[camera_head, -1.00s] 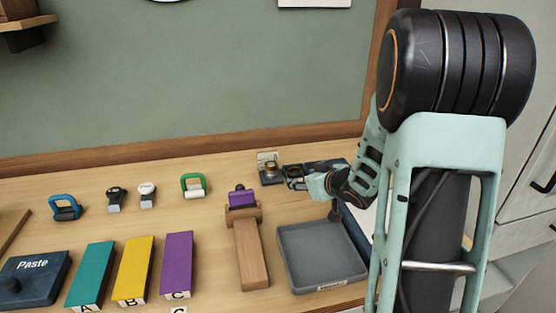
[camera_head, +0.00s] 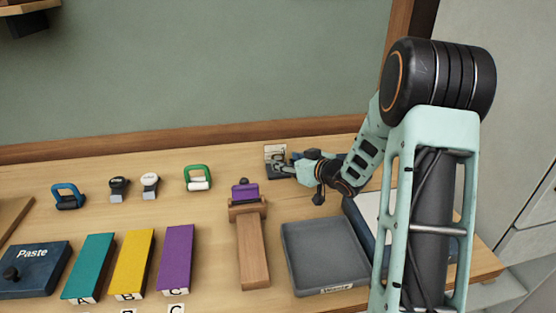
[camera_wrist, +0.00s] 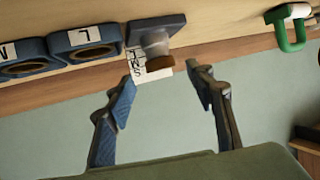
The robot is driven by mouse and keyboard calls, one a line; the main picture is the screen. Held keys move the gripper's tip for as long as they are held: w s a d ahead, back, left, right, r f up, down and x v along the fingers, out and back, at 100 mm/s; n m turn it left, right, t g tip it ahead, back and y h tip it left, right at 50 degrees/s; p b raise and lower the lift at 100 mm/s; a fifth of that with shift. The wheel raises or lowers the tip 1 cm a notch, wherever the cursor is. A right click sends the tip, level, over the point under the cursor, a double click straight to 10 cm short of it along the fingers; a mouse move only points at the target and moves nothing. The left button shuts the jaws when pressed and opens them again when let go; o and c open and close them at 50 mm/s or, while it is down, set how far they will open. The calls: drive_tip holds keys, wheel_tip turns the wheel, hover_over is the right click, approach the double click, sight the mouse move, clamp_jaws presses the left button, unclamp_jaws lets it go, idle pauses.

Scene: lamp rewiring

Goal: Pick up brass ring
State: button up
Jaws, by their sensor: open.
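A small grey and brass-brown round piece (camera_wrist: 158,50), which looks like the brass ring on its stand, rises from a dark square base (camera_wrist: 155,25) in the wrist view. I cannot clearly tell ring from stand. A white lettered card (camera_wrist: 150,70) stands behind it. In the head view the dark base (camera_head: 276,172) and card (camera_head: 275,152) show at the back of the table, and my gripper hides most of the piece. My gripper (camera_wrist: 160,85) is open, with the round piece near the gap between its fingertips. In the head view my gripper (camera_head: 285,167) reaches the base from the right.
Two dark holders, N (camera_wrist: 30,68) and L (camera_wrist: 85,48), stand beside the base. A green-handled tool (camera_head: 197,178) is to the left. A wooden stand with a purple block (camera_head: 245,190) and a grey tray (camera_head: 325,255) are in front.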

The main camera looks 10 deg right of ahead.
sight(278, 157)
drive_tip(key=x, duration=0.3)
drive_tip(key=shift+w+a, duration=0.2)
drive_tip(key=shift+w, duration=0.05)
drive_tip(key=shift+c, duration=0.2)
drive_tip(key=c, duration=1.1)
